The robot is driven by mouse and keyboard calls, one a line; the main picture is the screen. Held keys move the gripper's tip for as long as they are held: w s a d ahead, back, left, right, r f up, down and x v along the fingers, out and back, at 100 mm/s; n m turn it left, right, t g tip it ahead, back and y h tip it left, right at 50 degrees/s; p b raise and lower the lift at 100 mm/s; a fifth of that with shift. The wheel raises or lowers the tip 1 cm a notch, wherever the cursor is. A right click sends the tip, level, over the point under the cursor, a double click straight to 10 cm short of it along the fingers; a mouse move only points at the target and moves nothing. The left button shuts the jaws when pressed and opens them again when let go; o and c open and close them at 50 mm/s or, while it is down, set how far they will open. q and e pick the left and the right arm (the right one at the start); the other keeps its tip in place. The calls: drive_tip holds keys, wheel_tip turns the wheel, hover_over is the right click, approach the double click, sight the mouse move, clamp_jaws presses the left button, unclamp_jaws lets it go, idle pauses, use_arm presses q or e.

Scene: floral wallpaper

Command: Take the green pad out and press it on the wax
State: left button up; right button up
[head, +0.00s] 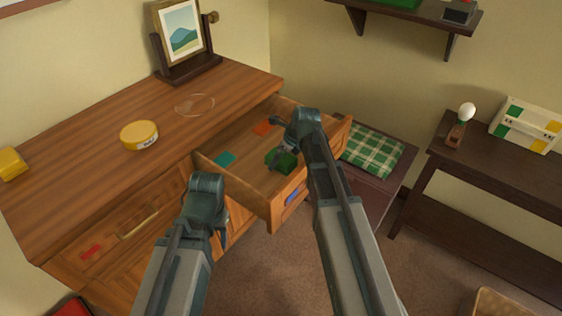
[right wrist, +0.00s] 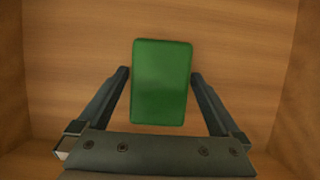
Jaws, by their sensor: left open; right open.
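The green pad (head: 288,162) lies in the open drawer (head: 240,182). In the right wrist view the green pad (right wrist: 161,82) is a rounded rectangle between the two fingers of my right gripper (right wrist: 161,76). The fingers are open, with gaps on both sides. In the head view my right gripper (head: 278,157) reaches down into the drawer and partly covers the pad. My left gripper (head: 218,222) is open and empty in front of the dresser, its fingertips mostly hidden. A round yellow tin (head: 140,136), perhaps the wax, stands on the dresser top.
A faint pale ring (head: 195,104), a picture frame (head: 182,40) and a yellow block (head: 11,163) are on the dresser (head: 85,160). Teal (head: 223,159) and orange (head: 264,127) patches lie in the drawer. A checked cushion (head: 372,152) and dark table (head: 500,160) stand right.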

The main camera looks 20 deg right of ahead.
drive_tip(key=shift+f, duration=0.1)
drive_tip(key=shift+c, duration=0.3)
drive_tip(key=c, duration=1.2)
drive_tip(key=shift+o, duration=0.2)
drive_tip(key=shift+r, duration=0.2)
wheel_tip(320, 180, up, 10)
drive_tip(key=p, duration=1)
drive_tip(key=shift+r, duration=0.15)
drive_tip(key=o, duration=0.8)
drive_tip(key=c, duration=0.5)
drive_tip(key=shift+c, duration=0.2)
